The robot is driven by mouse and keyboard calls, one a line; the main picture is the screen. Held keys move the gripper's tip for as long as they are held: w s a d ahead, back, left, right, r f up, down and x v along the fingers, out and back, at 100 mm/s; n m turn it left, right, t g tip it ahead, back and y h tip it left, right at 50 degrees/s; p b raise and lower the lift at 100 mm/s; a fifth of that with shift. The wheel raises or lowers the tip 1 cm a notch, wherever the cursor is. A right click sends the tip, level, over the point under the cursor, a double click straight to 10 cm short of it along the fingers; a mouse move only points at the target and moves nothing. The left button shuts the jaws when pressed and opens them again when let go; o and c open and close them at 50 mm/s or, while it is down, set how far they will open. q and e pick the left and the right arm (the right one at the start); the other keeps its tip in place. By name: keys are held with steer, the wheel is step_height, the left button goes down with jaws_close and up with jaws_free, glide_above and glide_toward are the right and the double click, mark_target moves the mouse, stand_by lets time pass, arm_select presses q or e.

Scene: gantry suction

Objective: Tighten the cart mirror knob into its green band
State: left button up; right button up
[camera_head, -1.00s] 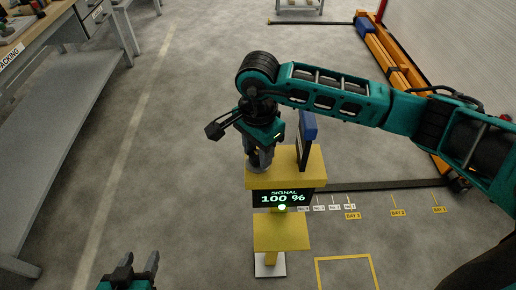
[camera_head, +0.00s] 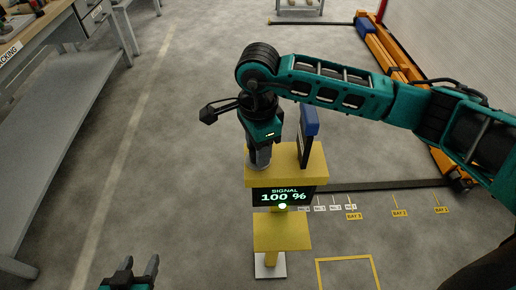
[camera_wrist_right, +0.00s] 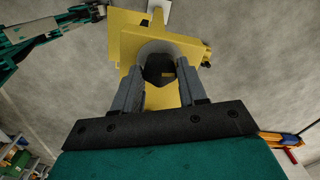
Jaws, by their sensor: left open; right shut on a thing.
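The yellow cart stand (camera_head: 285,172) is in the middle of the head view, with a display (camera_head: 283,196) reading "SIGNAL 100 %" and a lit green lamp (camera_head: 282,206) below it. My right gripper (camera_head: 260,160) points down at the left of the stand's top. In the right wrist view its two fingers are shut on a dark knob (camera_wrist_right: 159,68) with a small yellow mark, above a grey round part. The fingers hide the knob in the head view. I cannot make out a green band. My left gripper (camera_head: 140,265) is open and empty at the bottom left.
A dark upright panel with a blue top (camera_head: 309,122) stands on the right of the stand, close to my right gripper. A workbench (camera_head: 50,130) is at the left. An orange gantry frame (camera_head: 398,75) is at the right. Floor left of the stand is clear.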

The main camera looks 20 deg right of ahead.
steer(key=m+b, duration=0.1)
steer(key=m, duration=0.2)
steer(key=shift+m+b, duration=0.35)
steer(key=shift+m, duration=0.65)
steer(key=o, duration=1.1)
steer(key=shift+c, duration=0.2)
step_height(320, 180, up, 13)
